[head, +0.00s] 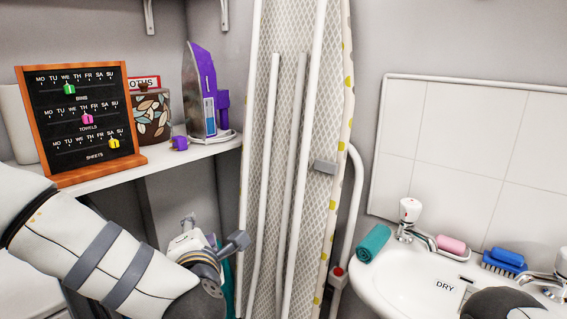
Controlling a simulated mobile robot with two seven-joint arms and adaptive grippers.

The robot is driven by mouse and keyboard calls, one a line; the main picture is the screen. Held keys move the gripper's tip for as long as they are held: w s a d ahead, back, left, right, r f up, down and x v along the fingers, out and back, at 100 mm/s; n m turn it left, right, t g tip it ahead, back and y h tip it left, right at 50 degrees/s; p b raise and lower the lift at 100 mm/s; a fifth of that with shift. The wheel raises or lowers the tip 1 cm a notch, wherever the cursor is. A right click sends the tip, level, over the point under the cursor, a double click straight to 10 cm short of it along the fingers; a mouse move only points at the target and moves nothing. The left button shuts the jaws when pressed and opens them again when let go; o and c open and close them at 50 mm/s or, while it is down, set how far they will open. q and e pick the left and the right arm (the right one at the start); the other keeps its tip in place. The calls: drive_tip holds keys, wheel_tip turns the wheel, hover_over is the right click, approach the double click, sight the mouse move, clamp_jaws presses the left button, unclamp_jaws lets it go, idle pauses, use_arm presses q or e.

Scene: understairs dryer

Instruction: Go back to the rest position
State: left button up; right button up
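My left arm comes in from the lower left, white with grey bands, and bends at a dark joint near the bottom. My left gripper (232,245) is just past it, in front of the space under the shelf and left of the ironing board (270,150). It is small and seen partly end-on, so I cannot tell whether its fingers are open or shut. No object shows clearly in it. A dark rounded part, probably of my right arm, covers the sink's front at the lower right. My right gripper itself does not show.
The shelf (205,150) holds a calendar board (80,120), a patterned pot (150,117) and a purple iron (205,95). The sink (395,285) at right carries a teal rolled cloth (373,243), pink soap (451,244), a blue brush (504,261) and taps (409,212).

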use_arm(q)
drive_tip(key=s+d+f+m+g+h+p, duration=0.2)
drive_tip(key=s+f+m+g+h, duration=0.5)
drive_tip(key=s+f+m, duration=1.3)
drive_tip(key=s+a+f+m+g, duration=0.1)
drive_tip(key=s+a+f+g, duration=0.1)
drive_tip(key=s, duration=0.8)
drive_tip(key=s+a+f+m+g+y, duration=0.1)
drive_tip(key=s+g, duration=0.4)
drive_tip(key=s, duration=0.5)
drive_tip(key=s+a+f+m+g+y+p, duration=0.1)
drive_tip(key=s+a+f+m+g, duration=0.2)
drive_tip(key=s, duration=0.7)
drive_tip(key=shift+s+a+f, duration=0.25)
drive_tip(key=shift+a+f, duration=0.4)
drive_tip(key=shift+a, duration=0.3)
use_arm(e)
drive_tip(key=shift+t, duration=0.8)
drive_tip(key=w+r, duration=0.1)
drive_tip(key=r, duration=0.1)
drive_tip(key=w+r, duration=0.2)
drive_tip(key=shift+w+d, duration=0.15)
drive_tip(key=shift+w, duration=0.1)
